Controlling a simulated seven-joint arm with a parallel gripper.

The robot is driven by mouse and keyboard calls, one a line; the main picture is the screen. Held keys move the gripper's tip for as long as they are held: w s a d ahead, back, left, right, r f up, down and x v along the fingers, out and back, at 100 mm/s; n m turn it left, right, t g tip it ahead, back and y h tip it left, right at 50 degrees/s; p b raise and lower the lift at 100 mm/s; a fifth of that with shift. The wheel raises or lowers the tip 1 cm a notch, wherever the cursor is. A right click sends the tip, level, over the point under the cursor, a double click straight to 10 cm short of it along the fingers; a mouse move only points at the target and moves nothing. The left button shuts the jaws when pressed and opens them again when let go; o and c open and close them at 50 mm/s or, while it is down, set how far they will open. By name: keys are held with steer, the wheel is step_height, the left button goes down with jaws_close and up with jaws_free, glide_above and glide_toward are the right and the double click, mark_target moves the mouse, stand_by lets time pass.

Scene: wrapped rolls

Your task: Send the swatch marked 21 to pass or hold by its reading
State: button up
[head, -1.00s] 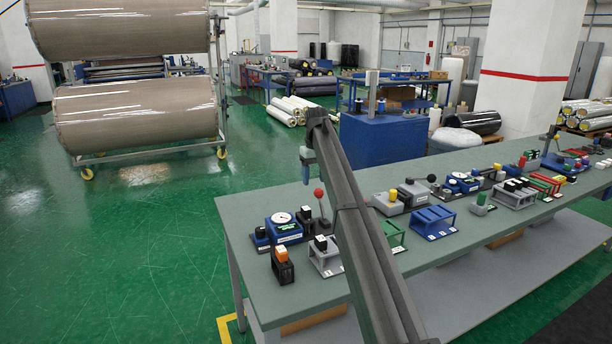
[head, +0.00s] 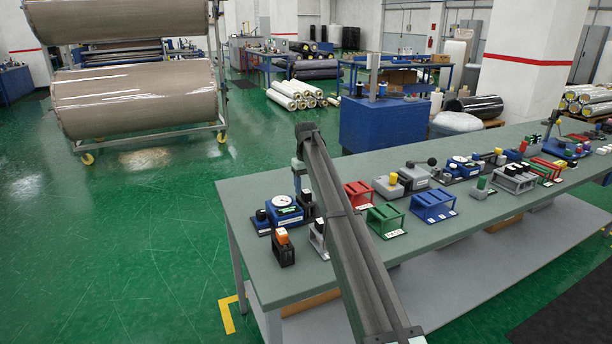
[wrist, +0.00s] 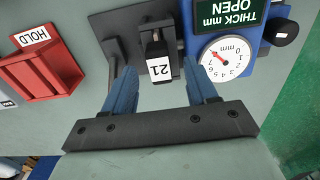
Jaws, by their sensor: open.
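The swatch marked 21 (wrist: 159,68) is a black block with a white label, upside down in the wrist view. It stands beside the blue thickness gauge (wrist: 190,12), on or against a grey base; I cannot tell which. My gripper (wrist: 157,80) is open, one blue finger on each side of the swatch, with gaps. In the head view my gripper (head: 302,190) is low beside the gauge (head: 284,211), and the swatch is not clear. The gauge's sign (wrist: 222,12) reads THICK mm OPEN. The red HOLD rack (wrist: 38,72) is at left; it also shows in the head view (head: 358,193).
A green rack (head: 385,216) and a blue rack (head: 433,205) stand right of my arm. A black holder with an orange top (head: 282,250) is near the bench's front left. The grey bench (head: 245,190) has more fixtures to the right.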

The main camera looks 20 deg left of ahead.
steer(key=shift+f, duration=1.45)
steer(key=c, duration=1)
steer(key=shift+c, duration=0.2)
steer(key=shift+s+a, duration=0.1)
steer(key=o, duration=1.1)
step_height(320, 180, up, 14)
